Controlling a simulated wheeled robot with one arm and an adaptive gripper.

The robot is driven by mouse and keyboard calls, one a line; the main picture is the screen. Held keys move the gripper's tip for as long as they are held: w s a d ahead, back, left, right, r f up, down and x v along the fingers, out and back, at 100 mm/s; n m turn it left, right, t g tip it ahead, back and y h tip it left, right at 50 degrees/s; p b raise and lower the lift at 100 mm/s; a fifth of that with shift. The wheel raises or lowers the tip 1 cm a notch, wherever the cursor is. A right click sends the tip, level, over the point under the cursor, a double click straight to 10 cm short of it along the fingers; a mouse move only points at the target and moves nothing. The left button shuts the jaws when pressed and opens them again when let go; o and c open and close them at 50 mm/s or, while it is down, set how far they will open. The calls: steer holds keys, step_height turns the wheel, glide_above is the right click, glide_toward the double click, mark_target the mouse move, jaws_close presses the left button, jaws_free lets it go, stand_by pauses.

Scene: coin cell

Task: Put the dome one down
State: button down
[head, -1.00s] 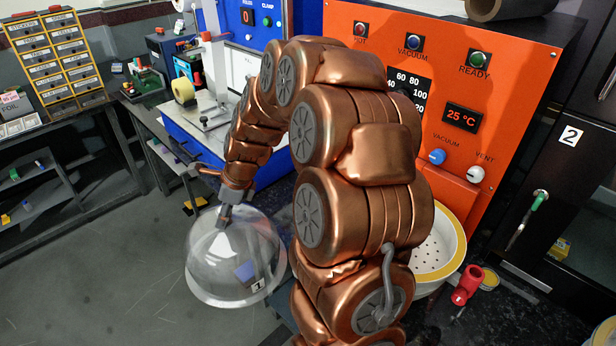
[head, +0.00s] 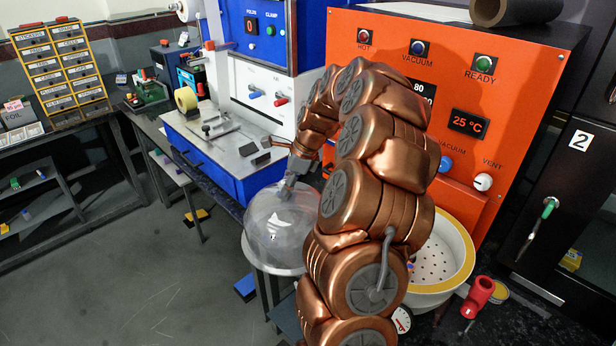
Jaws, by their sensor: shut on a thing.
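The clear glass dome (head: 275,235) hangs from my gripper (head: 290,183) in the head view, left of my copper arm. My gripper is shut on the top of the dome; its fingertips are small and partly hidden. The dome's open rim faces down, over or at a small round pale stand (head: 262,267) below. I cannot tell whether the rim touches the stand's top.
The orange vacuum unit (head: 520,110) stands to the right, with a yellow-rimmed white perforated bowl (head: 468,245) before it. A blue press (head: 200,160) stands behind the dome. Open floor (head: 110,270) lies left.

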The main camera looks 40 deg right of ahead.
steer(key=shift+d+r, duration=0.1)
steer(key=shift+d, duration=4)
steer(key=shift+f, duration=0.45)
steer(key=c, duration=0.7)
jaws_free()
steer(key=shift+b+v, duration=1.5)
steer(key=shift+v, duration=4.6)
steer(key=shift+a, duration=0.1)
